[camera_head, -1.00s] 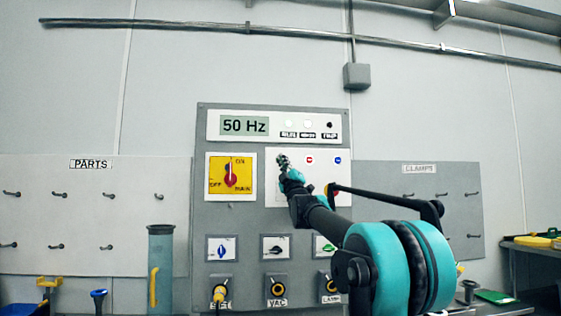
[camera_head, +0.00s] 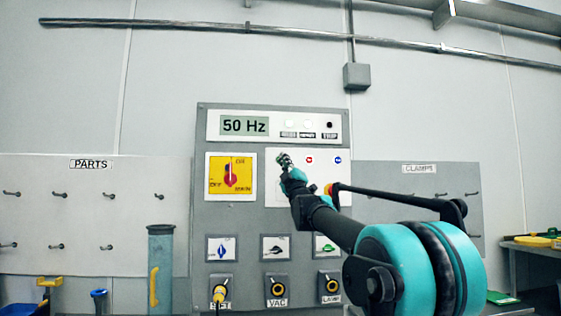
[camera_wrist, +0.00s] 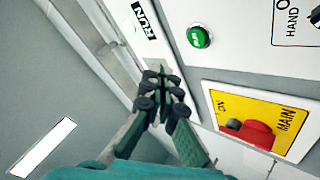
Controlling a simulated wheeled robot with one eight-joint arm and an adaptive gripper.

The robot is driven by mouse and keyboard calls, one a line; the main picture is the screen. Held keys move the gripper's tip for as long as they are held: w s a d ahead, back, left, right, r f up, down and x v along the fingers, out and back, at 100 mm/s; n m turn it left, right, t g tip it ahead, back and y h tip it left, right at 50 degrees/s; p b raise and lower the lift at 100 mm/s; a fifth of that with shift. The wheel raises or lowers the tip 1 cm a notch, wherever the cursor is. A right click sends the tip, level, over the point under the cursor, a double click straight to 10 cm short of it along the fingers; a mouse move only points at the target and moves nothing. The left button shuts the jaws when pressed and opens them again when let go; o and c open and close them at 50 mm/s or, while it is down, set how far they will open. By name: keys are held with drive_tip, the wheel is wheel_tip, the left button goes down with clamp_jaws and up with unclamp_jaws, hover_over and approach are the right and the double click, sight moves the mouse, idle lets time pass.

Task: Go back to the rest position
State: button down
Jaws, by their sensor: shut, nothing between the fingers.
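My gripper (camera_head: 284,160) is raised in front of the control panel (camera_head: 235,212), at the upper left of its white button plate (camera_head: 276,196). In the wrist view my gripper's fingertips (camera_wrist: 162,85) are together and empty. They show beside a lit green button (camera_wrist: 199,37) and the yellow main-switch plate (camera_wrist: 285,105) with its red knob (camera_wrist: 252,133). Whether the fingers touch the panel cannot be told. My arm hides part of the button plate in the head view; a red knob with a yellow base (camera_head: 327,189) shows partly behind it.
The display (camera_head: 244,125) reads 50 Hz. A grey-teal cylinder with a yellow handle (camera_head: 161,245) stands left of the panel. Pegboards flank the panel, and a shelf (camera_head: 535,247) is at right. Space above my arm looks clear.

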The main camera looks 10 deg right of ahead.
drive_tip(key=s+d+f+m+g+h, duration=0.1)
drive_tip(key=s+f+m+g+h, duration=0.2)
drive_tip(key=f, duration=1)
drive_tip(key=d+f+m+g+h, duration=0.1)
drive_tip(key=d+f+m+g, duration=0.2)
drive_tip(key=f, duration=1.1)
drive_tip(key=s+f+m+g+h, duration=0.25)
drive_tip(key=f+g, duration=0.25)
drive_tip(key=f, duration=0.8)
drive_tip(key=s+f+m+g, duration=0.6)
drive_tip(key=s+f+g, duration=0.5)
drive_tip(key=s+f, duration=2.3)
wheel_tip(320, 180, down, 2)
drive_tip(key=shift+f+y, duration=0.1)
drive_tip(key=shift+y, duration=0.35)
